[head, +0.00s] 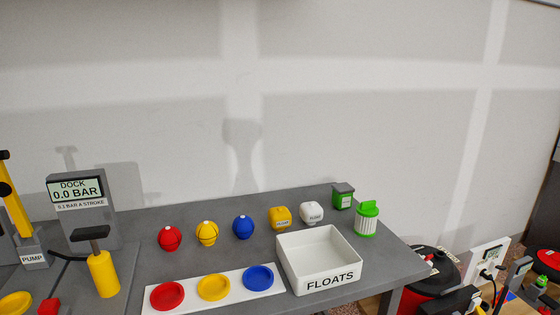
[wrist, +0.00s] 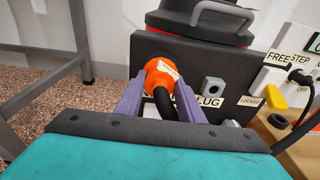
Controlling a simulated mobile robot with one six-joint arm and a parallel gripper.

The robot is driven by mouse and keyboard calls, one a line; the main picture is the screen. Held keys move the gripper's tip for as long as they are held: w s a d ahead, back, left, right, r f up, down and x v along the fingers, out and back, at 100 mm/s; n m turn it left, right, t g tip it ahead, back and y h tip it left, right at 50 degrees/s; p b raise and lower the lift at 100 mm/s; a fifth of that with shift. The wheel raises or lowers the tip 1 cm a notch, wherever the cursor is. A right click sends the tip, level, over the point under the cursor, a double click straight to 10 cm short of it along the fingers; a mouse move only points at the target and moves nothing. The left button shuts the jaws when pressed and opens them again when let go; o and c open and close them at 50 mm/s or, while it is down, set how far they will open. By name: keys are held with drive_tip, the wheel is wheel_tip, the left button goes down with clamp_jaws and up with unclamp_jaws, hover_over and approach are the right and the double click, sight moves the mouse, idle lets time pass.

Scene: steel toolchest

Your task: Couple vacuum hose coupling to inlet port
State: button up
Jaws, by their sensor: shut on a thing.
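In the wrist view my gripper (wrist: 160,88) has its two purple fingers shut on the orange coupling (wrist: 158,76). A pale label sits on the coupling, and a black hose (wrist: 165,104) runs from it back toward my wrist. The coupling is in front of the left part of a dark upright panel (wrist: 150,45). The inlet port is not visible; the coupling may be covering it. I cannot tell whether the coupling touches the panel or is seated. The red vacuum body (wrist: 205,22) with a grey handle stands behind the panel, and a red drum (head: 432,278) shows in the head view.
Right of the coupling, a grey square block (wrist: 213,87) sits on the panel above a PLUG label. A yellow lever (wrist: 277,97) is beside LOCKED and FREE labels. A grey table leg (wrist: 82,40) stands left. The head view shows a bench with a white FLOATS box (head: 318,262).

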drive_tip(key=o, duration=1.4)
drive_tip(key=shift+w+r, duration=0.15)
drive_tip(key=shift+w, duration=0.15)
drive_tip(key=shift+a, duration=0.15)
drive_tip(key=shift+s, duration=0.25)
drive_tip(key=shift+s, duration=0.15)
drive_tip(key=f+v, duration=0.1)
drive_tip(key=v, duration=0.7)
drive_tip(key=shift+s+d, duration=0.25)
drive_tip(key=shift+s, duration=0.1)
drive_tip(key=shift+r, duration=0.1)
